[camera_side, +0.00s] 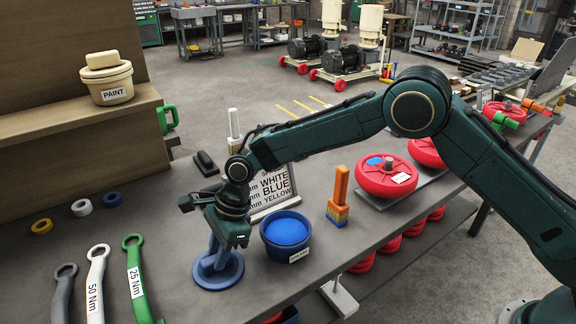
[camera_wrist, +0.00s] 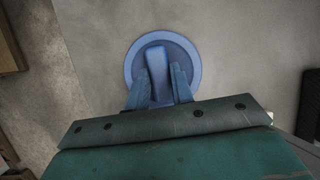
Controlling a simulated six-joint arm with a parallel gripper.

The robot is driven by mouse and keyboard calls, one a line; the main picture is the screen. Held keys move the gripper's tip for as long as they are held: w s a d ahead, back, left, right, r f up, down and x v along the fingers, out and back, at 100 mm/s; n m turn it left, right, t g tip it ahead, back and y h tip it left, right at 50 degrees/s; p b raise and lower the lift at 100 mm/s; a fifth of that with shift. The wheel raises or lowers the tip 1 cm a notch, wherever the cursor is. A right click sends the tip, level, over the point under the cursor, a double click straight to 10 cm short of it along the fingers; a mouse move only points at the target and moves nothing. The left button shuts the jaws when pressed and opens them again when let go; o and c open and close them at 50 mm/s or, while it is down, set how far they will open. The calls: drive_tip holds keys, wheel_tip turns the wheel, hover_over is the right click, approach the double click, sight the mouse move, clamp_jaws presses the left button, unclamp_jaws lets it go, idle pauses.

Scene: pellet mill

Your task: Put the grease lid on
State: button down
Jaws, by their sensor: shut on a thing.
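The grease lid (camera_side: 222,277) is a round blue disc with an upright bar handle, at the bench's front edge area in the side view. It also shows in the wrist view (camera_wrist: 190,61). My gripper (camera_side: 214,252) points down over it and is shut on the handle, with one finger on each side in the wrist view (camera_wrist: 159,88). The lid looks level, at or just above the bench top; I cannot tell which. The grease pot (camera_side: 272,247), a dark blue tub with a label, stands open just right of the lid, bright blue grease (camera_side: 287,230) showing inside.
An orange brush (camera_side: 338,198) stands right of the pot, and a sign board (camera_side: 272,188) stands behind it. Red discs (camera_side: 385,177) lie farther right. Wrenches (camera_side: 136,280) lie at left. A paint pot (camera_side: 108,90) sits on a shelf (camera_side: 60,128).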

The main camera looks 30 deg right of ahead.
sight(209, 260)
drive_tip(key=shift+r, duration=0.2)
drive_tip(key=shift+r, duration=1.8)
drive_tip(key=shift+r, duration=0.1)
wheel_tip(209, 260, up, 15)
drive_tip(key=s+d, duration=0.3)
drive_tip(key=d, duration=1.2)
wheel_tip(209, 260, down, 5)
drive_tip(key=shift+d+f, duration=0.15)
drive_tip(key=shift+f, duration=0.1)
wheel_tip(209, 260, down, 6)
idle(1.0)
